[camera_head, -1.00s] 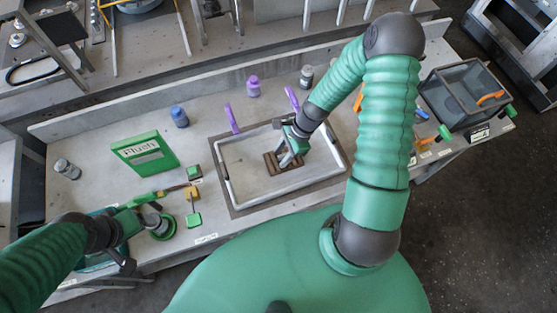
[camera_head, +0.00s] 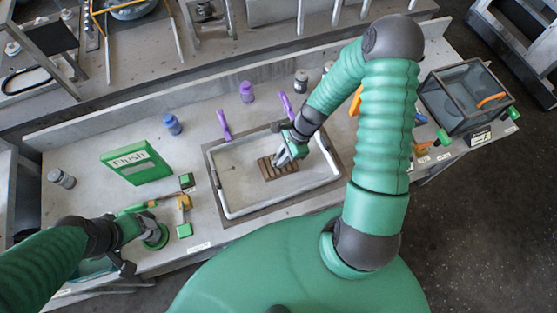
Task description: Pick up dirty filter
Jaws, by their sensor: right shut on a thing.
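The dirty filter, a small brown slatted block (camera_head: 278,168), is inside the rectangular framed recess (camera_head: 236,212) in the middle of the bench. My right gripper (camera_head: 283,160) reaches down into that frame and is shut on the filter's upper edge. I cannot tell whether the filter is clear of the recess floor. My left gripper (camera_head: 146,232) is low on the left, by a round green part (camera_head: 156,238) at the bench's front edge. Its fingers are too small and covered to read.
A green "Flush" panel (camera_head: 136,162) stands left of the recess. Purple handles (camera_head: 224,126) rise at its back edge. Blue (camera_head: 172,124), purple (camera_head: 247,92) and grey (camera_head: 301,81) jars stand behind. A clear dark-framed bin (camera_head: 468,98) sits at the right end.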

